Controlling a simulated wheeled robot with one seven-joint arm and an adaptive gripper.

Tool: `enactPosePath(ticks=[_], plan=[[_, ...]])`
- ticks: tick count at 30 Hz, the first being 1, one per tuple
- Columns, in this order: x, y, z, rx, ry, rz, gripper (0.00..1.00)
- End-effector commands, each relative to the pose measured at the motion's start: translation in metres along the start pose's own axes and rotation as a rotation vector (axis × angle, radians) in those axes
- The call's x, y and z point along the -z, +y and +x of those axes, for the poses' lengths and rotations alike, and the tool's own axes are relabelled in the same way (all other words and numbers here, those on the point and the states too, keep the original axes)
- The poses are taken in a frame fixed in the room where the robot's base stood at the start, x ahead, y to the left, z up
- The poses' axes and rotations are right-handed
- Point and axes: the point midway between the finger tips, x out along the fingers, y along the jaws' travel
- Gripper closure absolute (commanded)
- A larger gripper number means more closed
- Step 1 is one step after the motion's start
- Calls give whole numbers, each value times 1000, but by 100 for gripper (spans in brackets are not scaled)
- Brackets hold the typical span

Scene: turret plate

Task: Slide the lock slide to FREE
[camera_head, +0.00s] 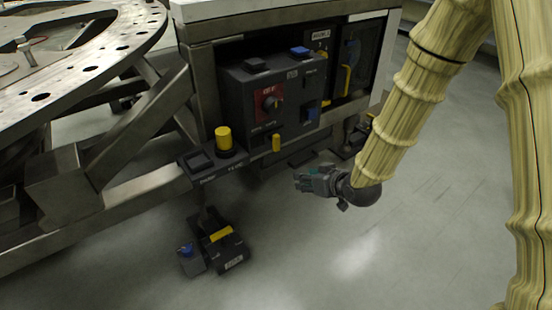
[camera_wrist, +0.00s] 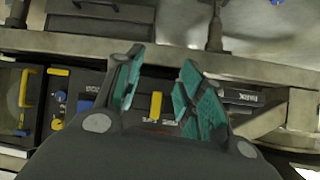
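A small upright yellow tab, which looks like the lock slide (camera_head: 276,142), stands at the lower front of the dark control box in the head view. In the wrist view the yellow tab (camera_wrist: 155,105) shows between my fingers, with small lettering beneath that I cannot read. Which end it sits at is not clear. My gripper (camera_head: 304,180) is in front of the cabinet, below and right of the tab, apart from it. In the wrist view my gripper (camera_wrist: 162,62) has its teal-padded fingers spread with nothing held.
The control box (camera_head: 248,78) carries a red panel with a knob (camera_head: 268,103) and blue buttons. A yellow round knob (camera_head: 224,138) stands left of the tab. A yellow handle (camera_head: 345,80) is at right. A pedal unit (camera_head: 228,250) sits on the floor. Floor at right is clear.

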Motion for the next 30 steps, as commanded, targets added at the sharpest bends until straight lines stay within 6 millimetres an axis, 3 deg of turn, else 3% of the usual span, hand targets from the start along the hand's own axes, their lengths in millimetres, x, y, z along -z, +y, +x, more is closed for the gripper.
enactPosePath(ticks=[1, 6, 10, 17, 30], plan=[[12, 0, 9, 12, 46, -29, 61], [62, -8, 11, 49, 156, -111, 61], [84, -14, 9, 65, 202, -148, 61], [96, -17, 16, 73, 222, -167, 61], [108, -23, 82, 72, 221, -165, 61]])
